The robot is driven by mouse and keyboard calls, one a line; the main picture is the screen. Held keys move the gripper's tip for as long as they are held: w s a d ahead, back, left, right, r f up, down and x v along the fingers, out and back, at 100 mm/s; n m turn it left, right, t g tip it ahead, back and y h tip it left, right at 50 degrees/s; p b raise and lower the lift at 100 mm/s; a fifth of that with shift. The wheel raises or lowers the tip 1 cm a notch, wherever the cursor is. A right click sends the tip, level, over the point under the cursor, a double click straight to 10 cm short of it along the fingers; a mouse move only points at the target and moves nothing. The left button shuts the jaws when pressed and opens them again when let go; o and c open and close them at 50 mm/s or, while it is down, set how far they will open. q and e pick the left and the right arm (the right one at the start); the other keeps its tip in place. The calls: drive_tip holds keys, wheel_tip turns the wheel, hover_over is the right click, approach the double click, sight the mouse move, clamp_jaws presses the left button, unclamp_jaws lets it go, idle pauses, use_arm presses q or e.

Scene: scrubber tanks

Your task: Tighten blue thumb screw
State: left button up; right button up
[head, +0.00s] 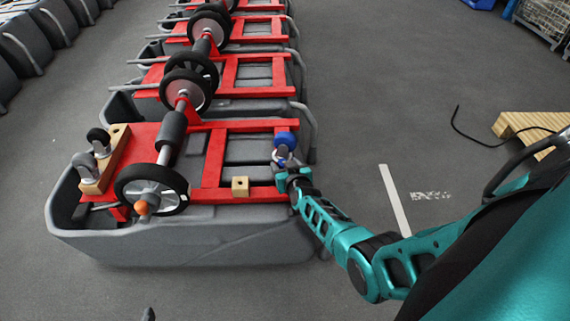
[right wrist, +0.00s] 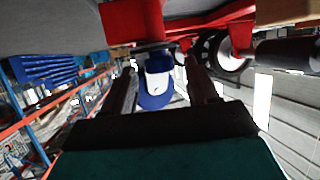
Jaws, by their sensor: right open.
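The blue thumb screw (head: 286,139) is at the right end of the nearest red frame (head: 257,194), which lies on a grey scrubber tank (head: 190,240). My right gripper (head: 283,158) reaches it from the front right. In the right wrist view the blue thumb screw (right wrist: 156,92) lies between the two fingers of my right gripper (right wrist: 162,75). The fingers are open, with a gap visible on both sides of the screw. My left gripper does not show in recognisable form.
A black wheel (head: 152,188) with an orange knob (head: 141,207) and a wooden block (head: 240,186) are on the same frame. More tanks with red frames line up behind. A wooden pallet (head: 530,128) lies at the right. The floor between is mostly clear.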

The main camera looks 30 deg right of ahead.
use_arm(q)
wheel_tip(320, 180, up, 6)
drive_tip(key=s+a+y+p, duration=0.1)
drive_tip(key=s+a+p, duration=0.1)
drive_tip(key=p, duration=0.8)
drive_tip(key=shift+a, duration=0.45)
use_arm(e)
drive_tip(key=v, duration=1.2)
drive_tip(key=shift+s, duration=0.2)
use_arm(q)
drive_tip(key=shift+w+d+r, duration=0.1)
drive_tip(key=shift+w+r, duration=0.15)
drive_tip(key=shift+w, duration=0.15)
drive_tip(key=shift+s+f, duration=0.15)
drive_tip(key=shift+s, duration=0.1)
use_arm(e)
drive_tip(key=s+a+r+n+g+y, duration=0.2)
drive_tip(key=s+a+r+n+y, duration=0.4)
drive_tip(key=s+a+r, duration=0.6)
drive_tip(key=shift+s+a, duration=0.7)
drive_tip(key=shift+a, duration=0.35)
